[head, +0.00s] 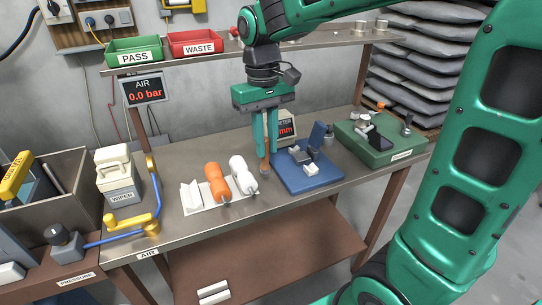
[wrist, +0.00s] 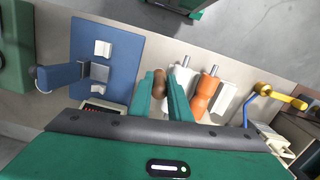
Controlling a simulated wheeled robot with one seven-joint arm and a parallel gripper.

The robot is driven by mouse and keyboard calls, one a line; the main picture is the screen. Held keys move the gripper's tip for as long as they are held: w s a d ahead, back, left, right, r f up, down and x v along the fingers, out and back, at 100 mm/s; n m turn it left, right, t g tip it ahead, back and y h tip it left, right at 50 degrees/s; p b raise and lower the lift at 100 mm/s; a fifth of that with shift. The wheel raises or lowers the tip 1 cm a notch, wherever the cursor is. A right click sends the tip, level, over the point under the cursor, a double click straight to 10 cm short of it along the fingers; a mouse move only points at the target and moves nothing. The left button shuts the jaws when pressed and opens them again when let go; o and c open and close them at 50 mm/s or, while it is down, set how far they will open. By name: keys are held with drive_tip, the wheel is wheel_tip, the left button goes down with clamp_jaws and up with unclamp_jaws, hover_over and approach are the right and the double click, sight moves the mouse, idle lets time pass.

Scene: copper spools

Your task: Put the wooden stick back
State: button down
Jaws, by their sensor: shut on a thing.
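My gripper (head: 265,148) points down over the workbench, shut on the wooden stick (head: 266,166). A blue fixture board (head: 312,181) is close on the right.
A green case (head: 378,150) stands at the bench's right end. A wiper box (head: 118,178) and a yellow-handled air valve (head: 148,224) are at the left. Green PASS (head: 134,49) and red WASTE (head: 197,41) bins sit on the shelf above. The front bench strip is clear.

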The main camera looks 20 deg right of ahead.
drive_tip(key=shift+w+d+f, duration=0.25)
drive_tip(key=shift+d+f, duration=0.15)
drive_tip(key=shift+f, duration=0.55)
drive_tip(key=shift+w+d+f, duration=0.2)
drive_tip(key=shift+d+f, duration=0.15)
drive_tip(key=shift+f, duration=0.6)
drive_tip(key=shift+w+d+f, duration=0.25)
drive_tip(key=shift+d+f, duration=0.15)
drive_tip(key=shift+f, duration=0.55)
drive_tip(key=shift+f, duration=0.1)
drive_tip(key=c, duration=1.6)
unclamp_jaws()
drive_tip(key=shift+c, duration=0.2)
wheel_tip(320, 180, up, 12)
drive_tip(key=shift+w, duration=0.45)
